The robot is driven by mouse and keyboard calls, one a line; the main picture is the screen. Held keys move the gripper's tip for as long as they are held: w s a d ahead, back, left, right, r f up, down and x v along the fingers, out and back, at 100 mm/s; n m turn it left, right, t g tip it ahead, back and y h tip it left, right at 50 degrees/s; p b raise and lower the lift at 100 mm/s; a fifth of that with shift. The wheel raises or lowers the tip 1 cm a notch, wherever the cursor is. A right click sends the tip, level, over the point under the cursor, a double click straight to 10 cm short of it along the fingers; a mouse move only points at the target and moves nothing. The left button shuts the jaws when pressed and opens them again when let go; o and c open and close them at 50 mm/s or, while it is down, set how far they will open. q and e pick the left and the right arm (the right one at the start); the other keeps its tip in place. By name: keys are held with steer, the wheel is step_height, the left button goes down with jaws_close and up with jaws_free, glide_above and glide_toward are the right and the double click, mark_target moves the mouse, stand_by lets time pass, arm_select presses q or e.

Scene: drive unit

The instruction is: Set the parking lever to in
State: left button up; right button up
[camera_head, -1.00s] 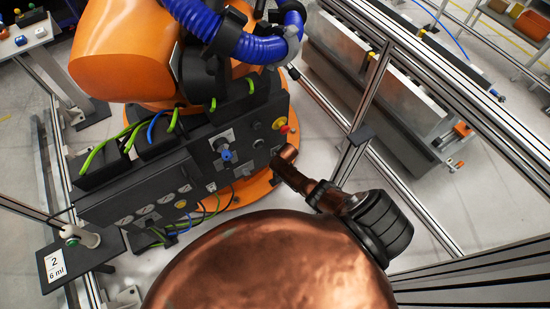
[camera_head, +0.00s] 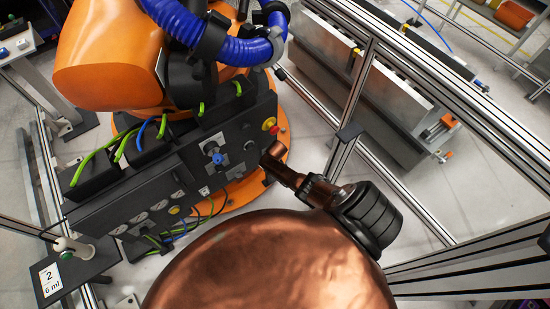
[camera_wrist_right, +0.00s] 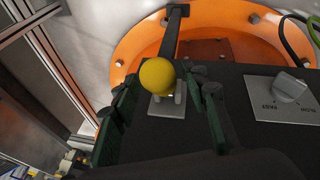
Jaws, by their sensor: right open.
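A lever with a yellow ball knob (camera_wrist_right: 158,75) stands on a light plate on the dark panel in the right wrist view. It is probably the parking lever; I cannot read its marking or tell its position. My right gripper (camera_wrist_right: 167,88) is open, its dark green fingers on either side of the knob, with no clear contact. In the head view my copper right arm reaches to the right end of the black control panel (camera_head: 120,200). My left gripper is not in view.
A grey rotary selector (camera_wrist_right: 290,87) marked with FAST sits right of the lever. A metal frame post (camera_head: 350,110) rises at the right.

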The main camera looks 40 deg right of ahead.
steer(key=shift+s+a+r, duration=0.2)
steer(key=shift+r, duration=0.25)
steer(key=v, duration=1.1)
steer(key=shift+d, duration=0.15)
steer(key=s+a+f+g+y+b, duration=0.1)
steer(key=s+a+f+b, duration=0.25)
steer(key=s+f, duration=1.85)
steer(key=s+a+f, duration=0.2)
steer(key=s+f, duration=0.2)
steer(key=s, duration=0.4)
steer(key=s+a+f+g+y+b, duration=0.1)
steer(key=s+a+f, duration=0.2)
steer(key=s, duration=0.6)
steer(key=s+a+f+b, duration=0.1)
steer(key=s+a+f, duration=0.2)
steer(key=s+f, duration=0.4)
steer(key=shift+s+g, duration=0.3)
steer(key=shift+s, duration=0.35)
